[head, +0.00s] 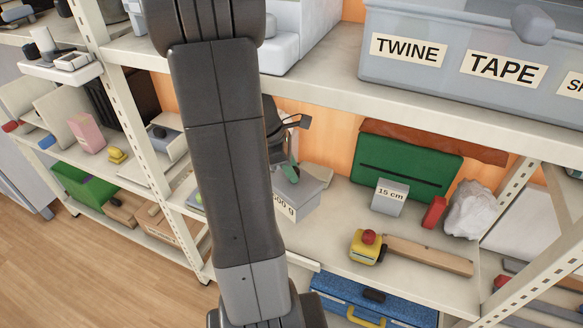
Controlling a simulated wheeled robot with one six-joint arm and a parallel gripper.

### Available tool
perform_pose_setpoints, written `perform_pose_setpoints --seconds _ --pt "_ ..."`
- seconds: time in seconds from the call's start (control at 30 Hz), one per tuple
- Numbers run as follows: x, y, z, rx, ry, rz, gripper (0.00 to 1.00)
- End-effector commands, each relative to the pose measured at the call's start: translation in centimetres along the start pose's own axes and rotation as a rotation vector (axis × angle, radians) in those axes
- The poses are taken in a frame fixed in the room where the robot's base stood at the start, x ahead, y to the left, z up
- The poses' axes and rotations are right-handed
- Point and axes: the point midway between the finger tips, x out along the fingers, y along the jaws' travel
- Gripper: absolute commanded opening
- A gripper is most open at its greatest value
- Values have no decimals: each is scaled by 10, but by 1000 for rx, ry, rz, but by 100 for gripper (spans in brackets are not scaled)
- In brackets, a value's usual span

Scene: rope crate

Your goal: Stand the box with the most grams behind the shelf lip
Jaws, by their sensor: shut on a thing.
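A grey box (303,197) with a white label ending in "00 g" is on or just above the middle shelf, right of my arm. Its first digit is partly hidden by my arm. My gripper (291,172) is at the top of this box and shut on it; its fingers are mostly hidden. I cannot tell whether the box touches the shelf. A short raised white lip (305,263) runs along the shelf's front edge, partly behind my arm. A smaller grey box (389,198) labelled "15 cm" stands farther right.
A yellow thing with a red knob (367,246) and a wooden bar (428,256) lie near the front edge. A red block (434,212), a crumpled white lump (468,209) and a green case (409,163) are behind. A grey bin (470,93) sits on the shelf above.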

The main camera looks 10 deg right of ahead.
Motion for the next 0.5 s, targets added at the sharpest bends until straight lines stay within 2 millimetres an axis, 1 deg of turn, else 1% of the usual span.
perform_pose_setpoints --seconds 0.43,0.5 --pt "-2 1 2 0 -2 2 0" --pt "2 1 0 0 -2 2 0"
